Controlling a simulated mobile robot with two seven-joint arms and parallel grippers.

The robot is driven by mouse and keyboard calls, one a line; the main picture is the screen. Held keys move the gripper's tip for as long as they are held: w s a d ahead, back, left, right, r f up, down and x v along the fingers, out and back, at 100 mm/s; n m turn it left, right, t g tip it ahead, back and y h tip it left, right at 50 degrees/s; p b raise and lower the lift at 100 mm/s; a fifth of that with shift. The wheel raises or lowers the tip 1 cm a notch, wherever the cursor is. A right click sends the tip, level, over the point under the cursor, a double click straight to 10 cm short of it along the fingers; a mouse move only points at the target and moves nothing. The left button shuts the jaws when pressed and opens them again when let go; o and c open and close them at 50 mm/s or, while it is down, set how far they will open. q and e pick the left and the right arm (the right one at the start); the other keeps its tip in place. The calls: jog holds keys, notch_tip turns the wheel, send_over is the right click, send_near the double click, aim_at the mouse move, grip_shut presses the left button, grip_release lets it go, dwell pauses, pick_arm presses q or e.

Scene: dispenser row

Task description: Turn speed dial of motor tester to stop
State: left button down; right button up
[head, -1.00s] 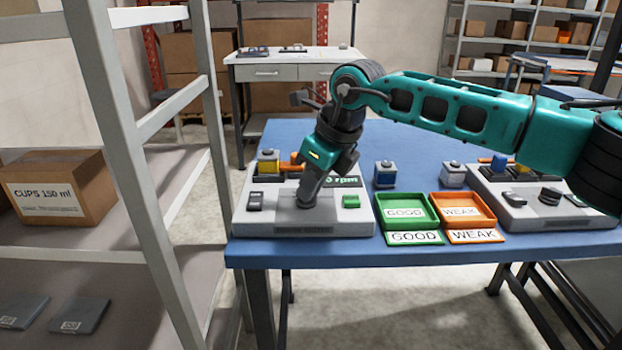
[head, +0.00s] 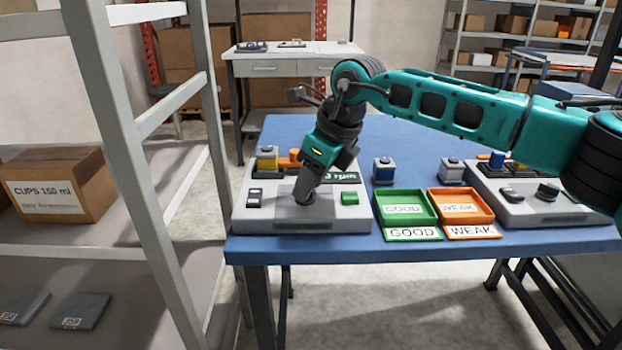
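The motor tester (head: 345,222) is a light grey box at the left end of the blue table. It has a dark rocker switch (head: 255,197), a green button (head: 350,198) and a display (head: 347,177) reading "rpm", partly covered by my gripper. My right gripper (head: 305,198) points down onto the middle of the tester's top, where its fingers hide the speed dial. I cannot see the dial's setting or whether the fingers are closed around it. A second tester (head: 530,208) with a dark dial (head: 547,192) stands at the right. My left gripper is not in view.
A green GOOD tray (head: 408,222) and an orange WEAK tray (head: 470,222) sit right of the tester. Small motors (head: 384,171) stand behind them. A grey shelf rack (head: 130,140) rises left of the blue table (head: 420,255).

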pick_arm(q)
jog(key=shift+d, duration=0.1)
pick_arm(e)
jog(key=shift+r, duration=0.1)
pick_arm(q)
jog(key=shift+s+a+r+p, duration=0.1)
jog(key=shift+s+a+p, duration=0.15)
jog(key=shift+p, duration=0.3)
pick_arm(e)
jog(key=v, duration=1.2)
jog(key=shift+d+r, duration=0.2)
jog(key=shift+r, duration=0.15)
jog(key=shift+s+f, duration=0.1)
jog(key=shift+s, duration=0.1)
